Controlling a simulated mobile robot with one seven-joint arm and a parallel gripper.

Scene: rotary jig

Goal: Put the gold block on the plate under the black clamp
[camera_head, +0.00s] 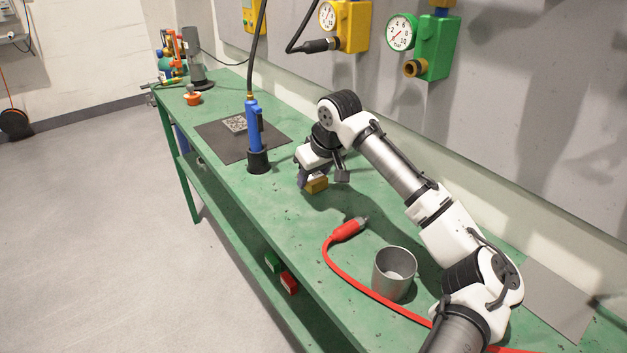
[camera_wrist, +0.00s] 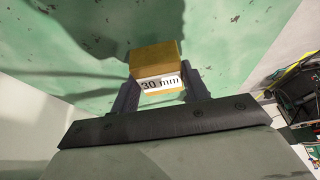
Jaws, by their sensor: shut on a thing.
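My gripper (camera_head: 309,181) is shut on the gold block (camera_head: 317,186), low over the green bench. In the wrist view the block (camera_wrist: 157,57) sits between the two dark fingers, with a "30 mm" label facing the camera. I cannot tell whether its underside touches the bench. A small silver patterned plate (camera_head: 236,123) lies on a dark mat (camera_head: 213,137) left of and beyond my gripper. I cannot pick out a black clamp with certainty; a dark grey upright device (camera_head: 194,58) stands at the bench's far end.
A blue tool (camera_head: 254,126) stands in a black holder (camera_head: 258,161) between the mat and my gripper. A red-handled cable (camera_head: 346,230) and a grey cup (camera_head: 394,274) are nearer. Gauges (camera_head: 401,32) hang on the wall at right. Bare bench lies around the block.

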